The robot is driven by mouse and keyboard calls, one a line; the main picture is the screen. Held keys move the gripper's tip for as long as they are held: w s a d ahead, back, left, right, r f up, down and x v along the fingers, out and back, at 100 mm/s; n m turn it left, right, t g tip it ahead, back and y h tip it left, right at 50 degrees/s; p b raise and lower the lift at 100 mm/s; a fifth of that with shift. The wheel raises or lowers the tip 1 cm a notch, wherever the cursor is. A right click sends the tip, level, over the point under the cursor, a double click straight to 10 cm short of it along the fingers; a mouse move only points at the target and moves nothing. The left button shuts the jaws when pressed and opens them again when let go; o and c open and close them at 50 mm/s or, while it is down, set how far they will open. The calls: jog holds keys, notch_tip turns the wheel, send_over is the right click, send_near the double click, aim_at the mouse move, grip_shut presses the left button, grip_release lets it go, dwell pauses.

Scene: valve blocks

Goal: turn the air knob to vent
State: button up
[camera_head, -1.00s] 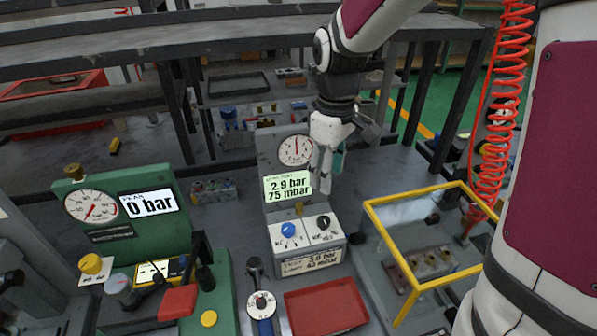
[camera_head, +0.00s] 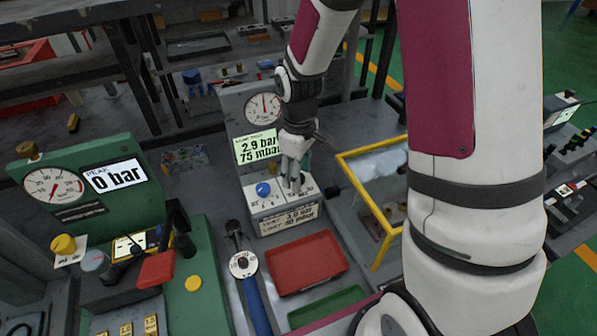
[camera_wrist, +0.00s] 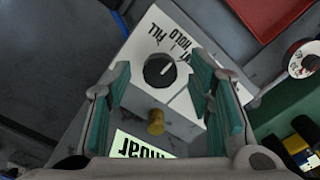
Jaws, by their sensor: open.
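The air knob (camera_wrist: 158,70) is a round black knob with a white pointer line on the white sloped panel (camera_wrist: 190,98) of the leak test unit. Upside-down print beside it reads FILL and HOLD; the third label is mostly hidden by a finger. The pointer slants toward the upper right, roughly at HOLD. My gripper (camera_head: 293,180) is open, its teal-padded fingers on either side of the knob in the wrist view; contact cannot be told. The unit's display (camera_head: 257,147) reads 2.9 bar and 75 mbar.
A blue knob (camera_head: 263,189) sits left of my gripper on the same panel. A brass fitting (camera_wrist: 155,122) is close to my fingers. A yellow-framed guard (camera_head: 378,160) stands right, a red tray (camera_head: 306,263) in front, and a green gauge station (camera_head: 95,190) left.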

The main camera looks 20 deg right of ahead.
jog(key=shift+f, duration=0.2)
grip_shut()
dwell(0.3)
jog(key=m, duration=0.4)
jog(key=shift+a+m, duration=0.1)
jog(key=shift+m, duration=0.2)
jog(key=m, duration=0.4)
jog(key=shift+p, duration=0.4)
jog(key=shift+m, duration=0.3)
